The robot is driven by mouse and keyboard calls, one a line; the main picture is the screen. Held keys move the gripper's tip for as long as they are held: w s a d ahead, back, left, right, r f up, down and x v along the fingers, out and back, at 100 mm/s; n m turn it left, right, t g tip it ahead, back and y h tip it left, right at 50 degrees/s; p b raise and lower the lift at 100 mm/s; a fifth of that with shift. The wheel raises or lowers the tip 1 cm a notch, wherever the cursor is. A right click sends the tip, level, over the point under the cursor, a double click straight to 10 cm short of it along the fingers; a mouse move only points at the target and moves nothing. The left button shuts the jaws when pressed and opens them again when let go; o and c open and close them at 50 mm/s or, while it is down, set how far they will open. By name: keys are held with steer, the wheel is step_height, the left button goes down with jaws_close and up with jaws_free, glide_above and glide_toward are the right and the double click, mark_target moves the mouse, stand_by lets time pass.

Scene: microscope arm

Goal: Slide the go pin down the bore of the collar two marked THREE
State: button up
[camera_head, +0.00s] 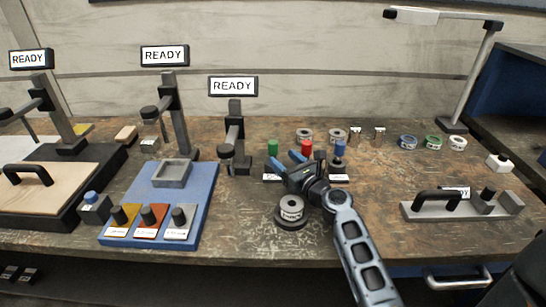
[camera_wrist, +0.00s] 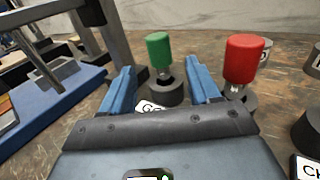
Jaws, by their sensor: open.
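The pin with the green cap (camera_head: 272,147) stands upright in a dark round base at the back of the bench. In the wrist view the green-capped pin (camera_wrist: 159,52) has a metal shank below the cap, and a partly hidden label starting with "G" lies in front of it. My gripper (camera_head: 289,157) is open and empty, its blue fingers also showing in the wrist view (camera_wrist: 160,80). The green pin appears between the fingertips there, a little beyond them, not gripped. A grey collar (camera_head: 291,205) sits on a dark round stand in front of my gripper; its marking is too small to read.
A red-capped pin (camera_wrist: 243,60) stands right of the right finger, close by. A blue-capped pin (camera_head: 339,150) stands further right. More collars (camera_head: 408,142) sit at the back. A blue fixture (camera_head: 160,205) is at left, a grey handled block (camera_head: 460,205) at right.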

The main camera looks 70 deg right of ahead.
mark_target(276, 151)
steer(key=x, duration=0.6)
steer(key=shift+w+d+r, duration=0.1)
steer(key=shift+w+d, duration=0.1)
steer(key=shift+w, duration=0.05)
jaws_close()
stand_by(0.4)
